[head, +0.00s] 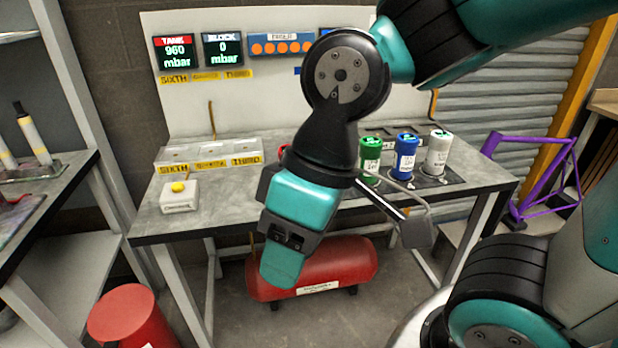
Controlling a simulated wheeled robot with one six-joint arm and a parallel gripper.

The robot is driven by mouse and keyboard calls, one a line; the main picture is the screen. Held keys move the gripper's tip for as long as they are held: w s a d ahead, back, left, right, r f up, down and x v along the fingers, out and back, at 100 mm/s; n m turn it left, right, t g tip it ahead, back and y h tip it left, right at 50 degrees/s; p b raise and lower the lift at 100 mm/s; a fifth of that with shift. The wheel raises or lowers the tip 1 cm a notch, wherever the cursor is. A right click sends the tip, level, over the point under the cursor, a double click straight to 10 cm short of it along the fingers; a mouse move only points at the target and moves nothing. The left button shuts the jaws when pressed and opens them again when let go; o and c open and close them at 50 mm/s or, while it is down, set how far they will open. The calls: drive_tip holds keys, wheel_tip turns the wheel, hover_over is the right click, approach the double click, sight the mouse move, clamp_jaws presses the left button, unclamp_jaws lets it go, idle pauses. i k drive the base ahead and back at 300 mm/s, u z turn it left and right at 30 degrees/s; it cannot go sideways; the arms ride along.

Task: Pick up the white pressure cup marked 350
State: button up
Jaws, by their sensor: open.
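The white cup (437,154) stands upright at the right end of a row of three on the workbench. A blue cup (405,156) and a green cup (370,158) stand to its left. Each has a label, too small to read surely, so I cannot confirm the 350 mark. My gripper (342,209) is open and empty, in front of the bench and nearer the camera. It is left of and lower in the picture than the white cup, well apart from it. My wrist hides part of the bench behind it.
Screens reading TANK 960 and BLOCK 0 hang behind. A red tank (335,262) lies below. A purple frame (540,172) stands right.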

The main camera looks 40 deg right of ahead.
sight(440, 141)
drive_tip(key=u, duration=1.5)
drive_tip(key=k, duration=1.3)
drive_tip(key=z, duration=1.75)
